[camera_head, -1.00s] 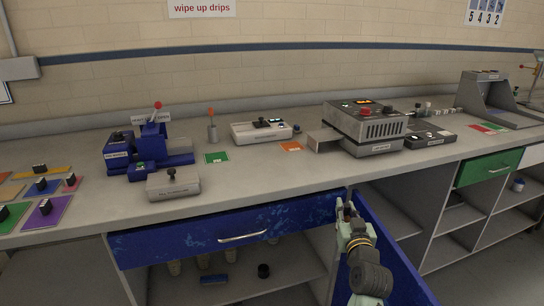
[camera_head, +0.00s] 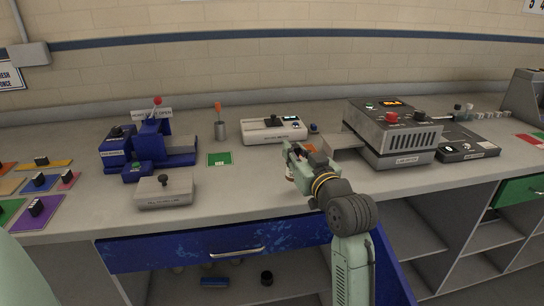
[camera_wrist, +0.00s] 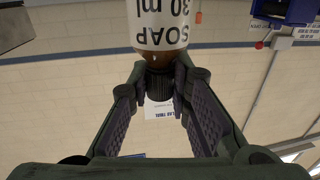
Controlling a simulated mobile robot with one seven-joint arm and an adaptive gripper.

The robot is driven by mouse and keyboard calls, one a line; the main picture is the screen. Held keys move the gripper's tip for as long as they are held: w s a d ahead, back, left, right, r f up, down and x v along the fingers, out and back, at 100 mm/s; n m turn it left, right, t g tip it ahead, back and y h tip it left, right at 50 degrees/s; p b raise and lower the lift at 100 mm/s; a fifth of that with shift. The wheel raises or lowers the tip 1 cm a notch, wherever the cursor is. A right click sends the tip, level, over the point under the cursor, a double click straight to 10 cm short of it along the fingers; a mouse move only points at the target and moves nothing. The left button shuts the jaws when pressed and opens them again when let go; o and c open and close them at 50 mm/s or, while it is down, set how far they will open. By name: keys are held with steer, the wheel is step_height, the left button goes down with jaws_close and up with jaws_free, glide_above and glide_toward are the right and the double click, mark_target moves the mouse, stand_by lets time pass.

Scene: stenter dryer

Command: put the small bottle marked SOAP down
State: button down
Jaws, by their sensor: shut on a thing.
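The small bottle marked SOAP (camera_wrist: 163,25) is brown with a white label reading SOAP 30 ml. In the wrist view its dark cap sits between the fingertips of my gripper (camera_wrist: 160,82), which is shut on it. That view is upside down, so the bottle hangs upright below the cap. In the head view my gripper (camera_head: 298,158) is over the grey counter (camera_head: 255,190), near its front half. Only a small pale part of the bottle (camera_head: 290,172) shows there, mostly hidden by the gripper. I cannot tell whether its base touches the counter.
A grey machine (camera_head: 392,132) stands right of my gripper, and a white control box (camera_head: 274,130) behind it. A green card (camera_head: 219,159), a grey box with a knob (camera_head: 165,192) and a blue press (camera_head: 150,148) lie left. Counter between the grey box and my gripper is bare.

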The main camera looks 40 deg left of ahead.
steer(key=a+f, duration=0.1)
steer(key=a, duration=0.1)
steer(key=a+f+b, duration=0.1)
steer(key=a, duration=0.1)
steer(key=a+f+b, duration=0.1)
steer(key=a, duration=0.2)
steer(key=shift+s+f, duration=0.25)
steer(key=shift+f, duration=0.45)
steer(key=shift+r, duration=0.15)
steer(key=c, duration=1.9)
jaws_free()
steer(key=shift+f, duration=0.2)
steer(key=shift+c, duration=0.2)
steer(key=o, duration=0.5)
steer(key=shift+c, duration=0.2)
